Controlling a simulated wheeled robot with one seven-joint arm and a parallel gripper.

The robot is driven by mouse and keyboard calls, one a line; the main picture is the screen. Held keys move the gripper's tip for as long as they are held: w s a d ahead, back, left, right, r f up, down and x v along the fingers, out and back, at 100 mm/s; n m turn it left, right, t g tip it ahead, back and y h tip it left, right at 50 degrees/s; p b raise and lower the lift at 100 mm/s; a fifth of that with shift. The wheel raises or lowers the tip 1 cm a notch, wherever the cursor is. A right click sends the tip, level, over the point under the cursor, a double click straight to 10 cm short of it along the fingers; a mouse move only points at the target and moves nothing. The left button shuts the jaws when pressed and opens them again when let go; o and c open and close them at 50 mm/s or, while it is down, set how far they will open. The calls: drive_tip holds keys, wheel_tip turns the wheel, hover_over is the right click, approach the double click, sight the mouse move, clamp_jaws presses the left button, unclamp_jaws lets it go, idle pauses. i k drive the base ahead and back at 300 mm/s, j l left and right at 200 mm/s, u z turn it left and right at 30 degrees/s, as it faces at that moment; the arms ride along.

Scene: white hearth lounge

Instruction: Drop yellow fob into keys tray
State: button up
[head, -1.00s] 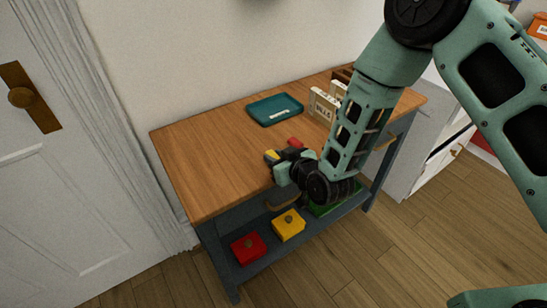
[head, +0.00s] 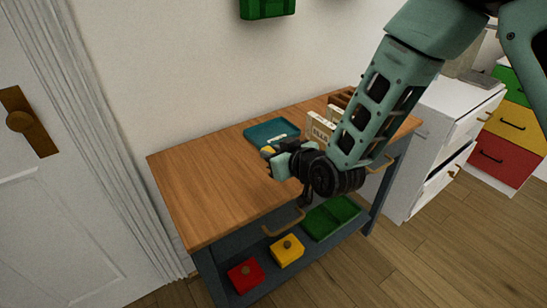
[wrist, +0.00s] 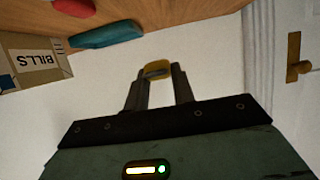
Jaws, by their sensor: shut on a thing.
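The yellow fob (wrist: 158,67) is pinched between the fingertips of my gripper (wrist: 157,76) in the wrist view. In the head view the fob (head: 267,150) shows as a small yellow spot at the tip of my gripper (head: 270,156). My gripper appears above the wooden table, at the near edge of the teal tray (head: 262,131) in the picture. The teal tray (wrist: 105,36) also shows upper left in the wrist view. No label on it is readable now.
A BILLS holder (head: 321,126) stands right of the tray. A red object (wrist: 75,7) lies on the tabletop (head: 200,177). Red (head: 245,275) and yellow (head: 287,250) boxes and a green tray (head: 330,217) sit on the lower shelf. The tabletop's left part is clear.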

sight(278, 134)
drive_tip(key=i+j, duration=0.3)
drive_tip(key=j, duration=0.15)
drive_tip(key=i+j, duration=0.35)
drive_tip(key=j, duration=0.1)
